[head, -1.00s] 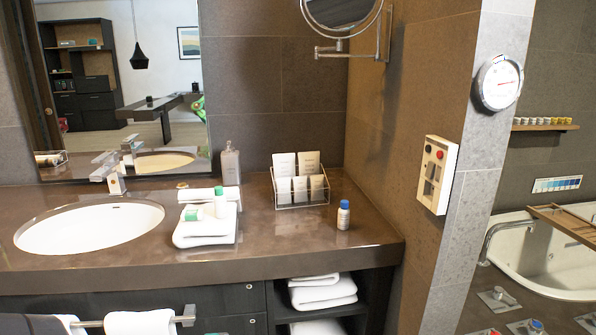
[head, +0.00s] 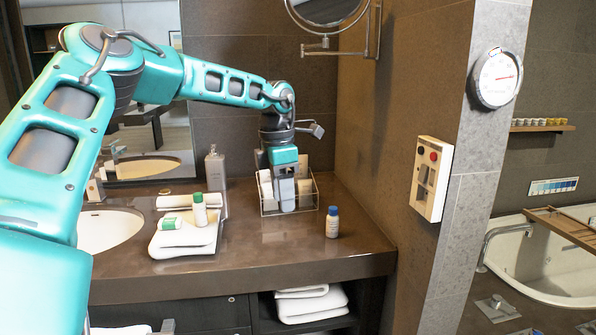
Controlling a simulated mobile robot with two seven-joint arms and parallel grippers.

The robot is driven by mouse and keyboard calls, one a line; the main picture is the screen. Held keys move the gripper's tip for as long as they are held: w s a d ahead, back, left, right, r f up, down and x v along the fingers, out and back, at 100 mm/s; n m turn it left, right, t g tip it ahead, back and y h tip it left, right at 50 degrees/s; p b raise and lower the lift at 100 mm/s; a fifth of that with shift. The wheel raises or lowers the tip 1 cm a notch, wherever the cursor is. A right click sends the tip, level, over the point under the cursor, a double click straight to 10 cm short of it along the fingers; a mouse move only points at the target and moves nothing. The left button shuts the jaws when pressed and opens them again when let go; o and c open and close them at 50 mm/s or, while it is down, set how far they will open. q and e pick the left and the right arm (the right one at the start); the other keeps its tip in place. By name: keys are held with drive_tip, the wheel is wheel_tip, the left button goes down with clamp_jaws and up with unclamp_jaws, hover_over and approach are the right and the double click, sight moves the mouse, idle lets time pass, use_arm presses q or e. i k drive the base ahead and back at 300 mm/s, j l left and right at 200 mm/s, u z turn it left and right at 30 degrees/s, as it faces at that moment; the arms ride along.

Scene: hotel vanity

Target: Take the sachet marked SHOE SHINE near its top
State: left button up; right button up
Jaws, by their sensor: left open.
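The sachets stand in a wire rack (head: 318,202) at the back of the counter. Part of one sachet (head: 264,184) shows left of my left gripper, and part of another (head: 303,187) shows to its right. The print is too small to read, so I cannot tell which is marked SHOE SHINE. My right gripper is not in view.
A blue-capped bottle (head: 332,222) stands right of the rack. A soap dispenser (head: 215,178) stands behind. The front right counter is clear.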

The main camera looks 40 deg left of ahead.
sight(303, 174)
drive_tip(key=i+j, duration=0.5)
drive_tip(key=j, duration=0.15)
drive_tip(key=i+j, duration=0.5)
drive_tip(key=j, duration=0.1)
